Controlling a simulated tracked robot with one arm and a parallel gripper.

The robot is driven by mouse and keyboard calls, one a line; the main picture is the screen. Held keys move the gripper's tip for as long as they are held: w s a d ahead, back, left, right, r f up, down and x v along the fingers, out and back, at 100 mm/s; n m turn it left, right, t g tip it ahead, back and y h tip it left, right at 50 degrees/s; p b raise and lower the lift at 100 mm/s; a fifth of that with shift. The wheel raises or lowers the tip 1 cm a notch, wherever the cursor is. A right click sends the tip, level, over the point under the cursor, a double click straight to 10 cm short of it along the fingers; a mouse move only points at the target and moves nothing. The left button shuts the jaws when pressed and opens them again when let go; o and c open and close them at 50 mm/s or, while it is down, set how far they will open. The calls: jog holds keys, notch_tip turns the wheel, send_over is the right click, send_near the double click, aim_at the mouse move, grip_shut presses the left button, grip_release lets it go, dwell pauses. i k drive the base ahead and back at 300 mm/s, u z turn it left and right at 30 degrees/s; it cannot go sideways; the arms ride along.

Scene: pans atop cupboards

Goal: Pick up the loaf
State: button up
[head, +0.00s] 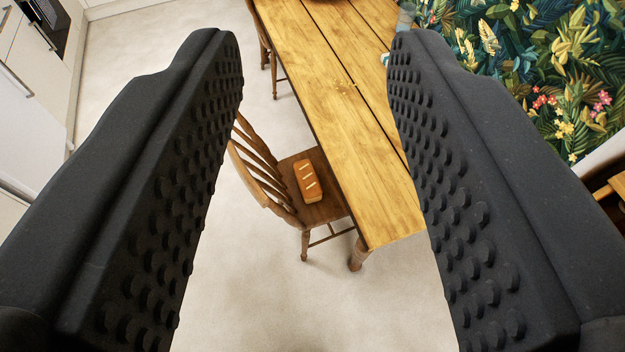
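The loaf (308,181) is a small orange-brown block with pale slashes across its top. It lies on the seat of a wooden chair (326,211) beside the table. My gripper (314,48) is open, with its two black studded fingers wide apart at the left and right of the picture. Nothing is between the fingers up close. The loaf shows far below and beyond them, in the gap, apart from both fingers.
A wooden table (340,100) stands right of the chair, its edge close over the seat. The chair's slatted back (262,165) rises left of the loaf. White cupboards (30,90) line the far left. Pale floor is clear in front. A leafy patterned wall (560,60) is at right.

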aim_at(311, 190)
jog(key=i, duration=0.95)
jog(key=u, duration=0.1)
